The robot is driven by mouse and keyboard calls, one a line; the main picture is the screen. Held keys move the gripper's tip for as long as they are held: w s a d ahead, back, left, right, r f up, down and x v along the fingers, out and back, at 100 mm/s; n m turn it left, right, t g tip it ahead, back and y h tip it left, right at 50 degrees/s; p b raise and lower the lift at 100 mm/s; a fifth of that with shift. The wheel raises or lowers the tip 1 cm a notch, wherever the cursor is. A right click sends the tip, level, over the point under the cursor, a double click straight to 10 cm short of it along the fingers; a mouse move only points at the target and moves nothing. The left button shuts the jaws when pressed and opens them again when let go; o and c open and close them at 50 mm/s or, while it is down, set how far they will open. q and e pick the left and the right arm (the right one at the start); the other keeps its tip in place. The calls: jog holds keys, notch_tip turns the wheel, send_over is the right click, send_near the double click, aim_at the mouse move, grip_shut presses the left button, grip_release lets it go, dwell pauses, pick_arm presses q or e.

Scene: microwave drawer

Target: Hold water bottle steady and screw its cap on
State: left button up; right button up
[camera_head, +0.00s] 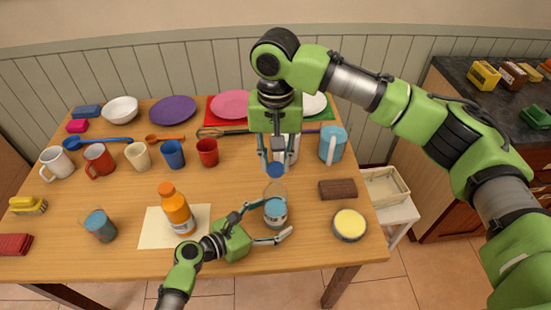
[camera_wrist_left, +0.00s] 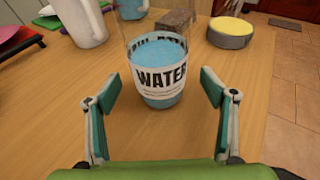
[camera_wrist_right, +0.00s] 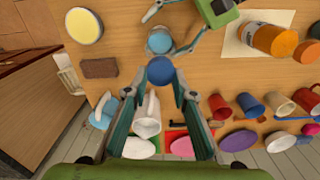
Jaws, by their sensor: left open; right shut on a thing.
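The clear water bottle (camera_head: 275,212), with blue water and a white label, stands upright on the table; its label reads WATER in the left wrist view (camera_wrist_left: 162,78). My left gripper (camera_head: 266,224) is open, low over the table, its fingers spread toward the bottle's two sides. In the left wrist view the bottle lies ahead between the fingertips, with gaps on both sides. My right gripper (camera_head: 275,168) points down and is shut on the blue cap (camera_wrist_right: 160,70). The cap is above the bottle, apart from its top.
An orange bottle (camera_head: 176,210) stands on a paper sheet (camera_head: 150,230) left of my left gripper. A brown block (camera_head: 338,190) and a yellow-topped tin (camera_head: 349,224) lie to the right. A white pitcher, blue pitcher (camera_head: 333,145), mugs and plates stand behind.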

pick_arm(q)
jog(key=shift+w+d, duration=0.1)
jog(key=shift+d, duration=0.1)
jog(key=c, duration=1.3)
jog(key=shift+o, duration=0.2)
jog(key=shift+f, duration=0.1)
